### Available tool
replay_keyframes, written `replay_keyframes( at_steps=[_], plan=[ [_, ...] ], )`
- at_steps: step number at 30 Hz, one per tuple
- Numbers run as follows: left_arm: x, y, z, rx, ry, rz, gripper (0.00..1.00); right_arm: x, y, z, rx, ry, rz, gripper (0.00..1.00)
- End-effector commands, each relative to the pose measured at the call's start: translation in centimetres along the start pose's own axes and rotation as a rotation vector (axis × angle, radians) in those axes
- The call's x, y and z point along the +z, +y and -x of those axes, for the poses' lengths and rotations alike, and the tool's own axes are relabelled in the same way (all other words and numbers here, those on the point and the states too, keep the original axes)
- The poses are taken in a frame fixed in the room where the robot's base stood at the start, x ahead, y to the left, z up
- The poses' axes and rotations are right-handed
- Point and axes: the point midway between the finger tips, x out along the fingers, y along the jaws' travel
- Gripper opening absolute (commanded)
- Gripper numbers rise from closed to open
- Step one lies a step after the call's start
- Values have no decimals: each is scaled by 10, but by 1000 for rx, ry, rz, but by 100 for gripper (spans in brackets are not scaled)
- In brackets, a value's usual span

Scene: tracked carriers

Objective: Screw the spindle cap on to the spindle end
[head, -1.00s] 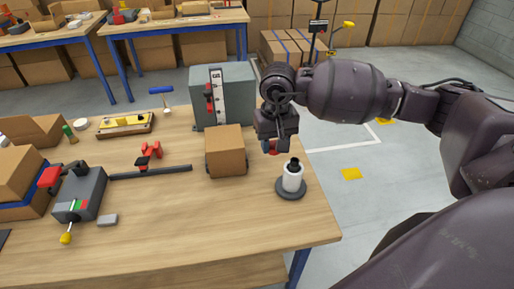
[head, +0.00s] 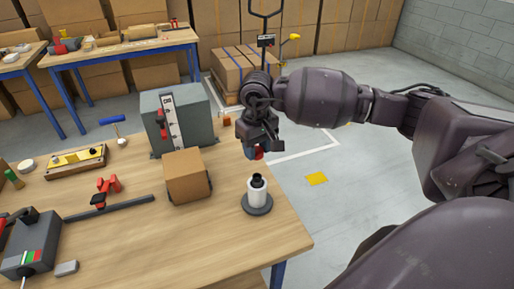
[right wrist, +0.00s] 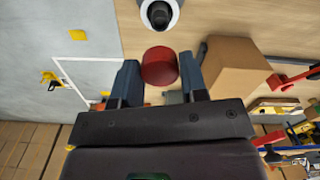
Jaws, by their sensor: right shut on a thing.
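The spindle (head: 257,193) stands upright near the right end of the wooden table. It is a white cylinder with a black end on a dark round base; it also shows at the top of the right wrist view (right wrist: 160,12). My right gripper (head: 257,148) is shut on the red spindle cap (right wrist: 159,66), which sits between its two fingers. In the head view the cap (head: 259,154) shows under the fingers, above the spindle end in the picture and apart from it. My left gripper is not in view.
A cardboard box (head: 187,176) stands left of the spindle, with a grey machine (head: 185,118) behind it. A red clamp on a dark bar (head: 125,205) lies further left. The table's right edge is close to the spindle, with open floor beyond.

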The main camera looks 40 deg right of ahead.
Motion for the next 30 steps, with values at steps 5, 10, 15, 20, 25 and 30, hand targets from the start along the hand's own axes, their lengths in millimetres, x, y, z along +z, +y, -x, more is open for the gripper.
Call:
replay_keyframes(
  at_steps=[5, 10, 15, 20, 25, 30],
  plan=[
    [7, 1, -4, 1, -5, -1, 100, 0, 0, -5, 0, -2, -10, 14],
    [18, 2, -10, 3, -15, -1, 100, 0, 0, -18, 0, -2, -10, 14],
    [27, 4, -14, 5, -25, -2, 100, 0, 0, -33, 0, -4, -11, 14],
    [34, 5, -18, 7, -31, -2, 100, 1, 0, -45, 1, -4, -11, 14],
    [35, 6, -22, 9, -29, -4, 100, 1, 0, -56, 0, -3, -11, 14],
    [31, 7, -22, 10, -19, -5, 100, 0, 0, -59, 0, -1, -11, 14]
  ],
)
